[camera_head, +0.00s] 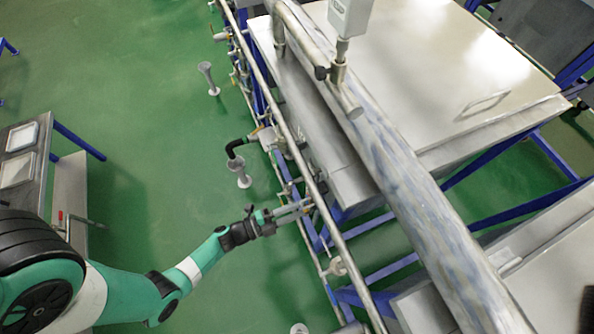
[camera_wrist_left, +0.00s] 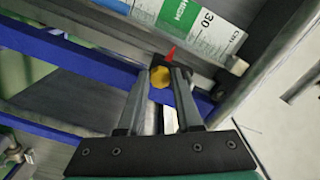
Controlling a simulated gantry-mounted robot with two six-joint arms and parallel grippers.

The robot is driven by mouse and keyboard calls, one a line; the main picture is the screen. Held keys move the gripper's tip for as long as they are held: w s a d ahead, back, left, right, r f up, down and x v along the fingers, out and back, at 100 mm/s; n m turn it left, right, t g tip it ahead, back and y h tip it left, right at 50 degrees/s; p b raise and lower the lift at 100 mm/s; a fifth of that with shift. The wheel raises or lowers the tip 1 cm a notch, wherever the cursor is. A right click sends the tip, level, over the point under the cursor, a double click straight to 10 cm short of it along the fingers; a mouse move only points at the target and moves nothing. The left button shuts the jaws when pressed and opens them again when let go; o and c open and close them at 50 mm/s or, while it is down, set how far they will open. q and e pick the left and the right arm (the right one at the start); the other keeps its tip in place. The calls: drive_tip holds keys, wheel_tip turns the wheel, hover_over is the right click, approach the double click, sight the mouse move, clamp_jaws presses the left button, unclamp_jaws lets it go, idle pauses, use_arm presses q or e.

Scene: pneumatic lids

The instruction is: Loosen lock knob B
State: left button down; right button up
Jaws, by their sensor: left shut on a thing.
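A small yellow knob (camera_wrist_left: 160,77) sits between the fingertips of my left gripper (camera_wrist_left: 162,80) in the left wrist view. The gripper is shut on it, and the finger on the right partly covers the knob's side. A red pointed piece (camera_wrist_left: 171,53) stands just above the knob, by a dark block. No letter B can be read on the knob. In the head view my left gripper (camera_head: 308,205) reaches from the left to the pipe and blue frame beside the long tank. The knob is too small to make out there. My right gripper is not in view.
A label (camera_wrist_left: 190,18) with "30" and "HIGH" lies above the knob. A blue beam (camera_wrist_left: 65,52) runs behind the fingers. A long metal pipe (camera_head: 296,150) passes close to my gripper. The green floor (camera_head: 150,120) to the left is mostly clear.

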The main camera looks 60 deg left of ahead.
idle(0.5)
use_arm(q)
drive_tip(key=c, duration=0.6)
unclamp_jaws()
drive_tip(key=s+a+p, duration=0.1)
drive_tip(key=s+a, duration=0.1)
drive_tip(key=s, duration=0.9)
drive_tip(key=shift+s, duration=0.25)
